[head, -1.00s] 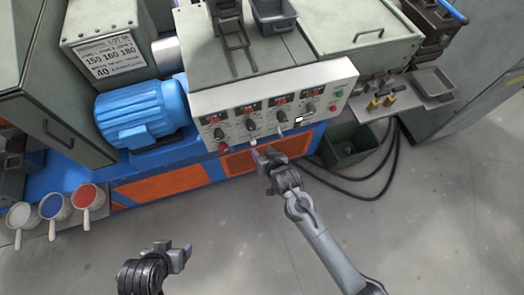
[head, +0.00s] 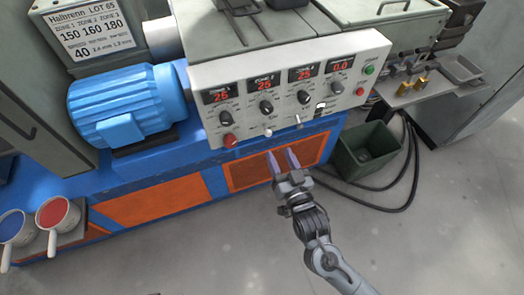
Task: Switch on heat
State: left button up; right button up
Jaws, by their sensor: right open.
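The white control panel (head: 205,75) faces me on the machine front. Its red displays read 25, 25, 25 and 0.0, with a dark knob below each one. Along the lower edge are a red button (head: 230,140), small toggle levers, one of them a pale toggle (head: 298,122), and a white rocker-like switch (head: 320,107). I cannot read which control is for heat. My right gripper (head: 281,158) is open and empty, fingers pointing up at the panel's underside, in front of the orange grille and apart from the switches. My left gripper is out of view.
A green button (head: 369,70) and red button (head: 360,91) sit at the panel's right. A blue motor (head: 125,105) is at left, below a sign (head: 85,30) reading 150 160 180. A dark green bin (head: 365,150) and black cables stand at right. The floor in front is clear.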

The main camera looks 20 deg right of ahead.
aim_at(266, 130)
pick_arm(q)
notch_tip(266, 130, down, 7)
jog(key=b, duration=0.5)
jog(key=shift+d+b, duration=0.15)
jog(key=shift+b, duration=0.25)
pick_arm(e)
jog(key=w+f, duration=0.3)
jog(key=w, duration=0.7)
jog(key=shift+w+d, duration=0.25)
